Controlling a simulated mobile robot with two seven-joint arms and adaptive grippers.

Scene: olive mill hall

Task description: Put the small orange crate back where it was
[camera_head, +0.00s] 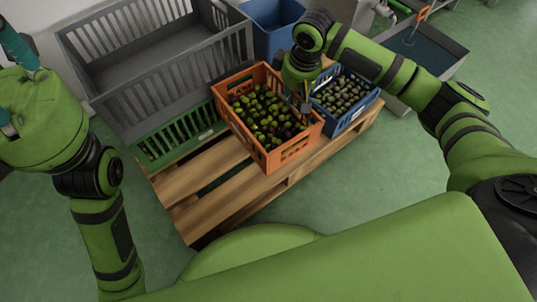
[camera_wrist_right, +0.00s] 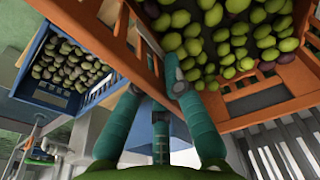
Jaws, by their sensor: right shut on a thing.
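The small orange crate (camera_head: 294,152), full of green and dark olives, is over the front of the wooden pallet (camera_head: 212,206). My right gripper (camera_head: 304,98) is shut on the crate's right wall. In the right wrist view, the teal fingers of the right gripper (camera_wrist_right: 158,88) are on either side of the orange crate's wall (camera_wrist_right: 96,36). I cannot tell whether the crate rests on the pallet or hangs just above it. My left gripper (camera_head: 14,85) is at the far left, away from the crate, with its fingertips cut off by the picture's edge.
A blue crate of olives (camera_head: 352,119) stands close on the right of the orange crate. A green crate (camera_head: 181,142) is on its left, and a big grey slatted bin (camera_head: 166,88) stands behind. A blue bin (camera_head: 270,40) is at the back. The pallet's front left is bare.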

